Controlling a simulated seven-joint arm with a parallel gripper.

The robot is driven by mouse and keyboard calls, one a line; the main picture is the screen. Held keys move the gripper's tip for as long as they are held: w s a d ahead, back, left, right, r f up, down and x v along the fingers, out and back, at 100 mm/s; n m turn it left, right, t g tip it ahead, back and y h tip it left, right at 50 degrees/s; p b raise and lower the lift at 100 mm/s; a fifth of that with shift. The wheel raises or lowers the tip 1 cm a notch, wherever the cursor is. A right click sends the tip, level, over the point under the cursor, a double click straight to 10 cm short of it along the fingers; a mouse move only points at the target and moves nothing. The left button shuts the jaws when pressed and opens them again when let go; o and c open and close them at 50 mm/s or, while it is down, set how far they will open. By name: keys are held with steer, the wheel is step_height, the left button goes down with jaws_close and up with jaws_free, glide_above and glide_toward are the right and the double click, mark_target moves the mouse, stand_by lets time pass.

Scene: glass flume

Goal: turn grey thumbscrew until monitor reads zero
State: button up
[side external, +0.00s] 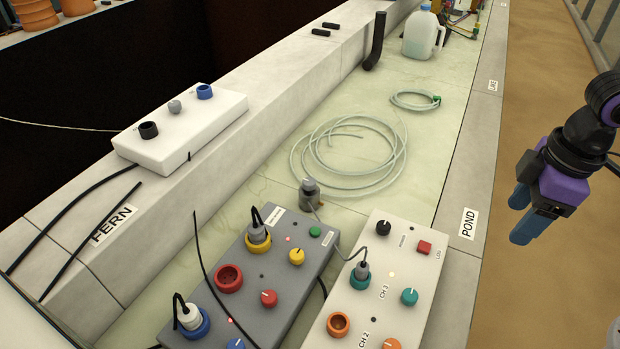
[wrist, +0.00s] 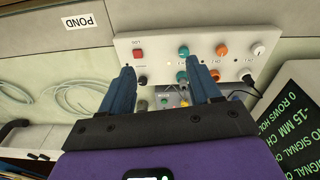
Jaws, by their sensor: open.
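The likely grey thumbscrew (side external: 174,107) is a small grey knob on a white block (side external: 205,128), between a black knob (side external: 148,130) and a blue knob (side external: 204,92). My gripper (side external: 522,212) is open and empty at the far right, over the brown floor beyond the bench edge, well apart from the white block. In the wrist view its blue fingers (wrist: 159,68) point towards a white control box. A dark monitor (wrist: 300,115) at the right of the wrist view shows green text, including "-15 MM". The thumbscrew is not recognisable in the wrist view.
A grey box (side external: 250,275) and a white box (side external: 395,285) with knobs and plugged cables stand in front. A small grey cylinder (side external: 311,194), coiled clear tubing (side external: 345,150), a black bent pipe (side external: 376,42) and a jug (side external: 422,36) occupy the bench. Cables lie near the FERN label (side external: 112,226).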

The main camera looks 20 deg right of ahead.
steer(key=w+a+m+t, duration=0.2)
steer(key=w+a+m, duration=0.3)
steer(key=w+a, duration=1.05)
steer(key=m+t, duration=0.2)
steer(key=m, duration=0.3)
glide_toward(309, 181)
steer(key=x, duration=0.8)
steer(key=shift+w+f, duration=0.15)
steer(key=shift+f, duration=0.05)
steer(key=c, duration=1.1)
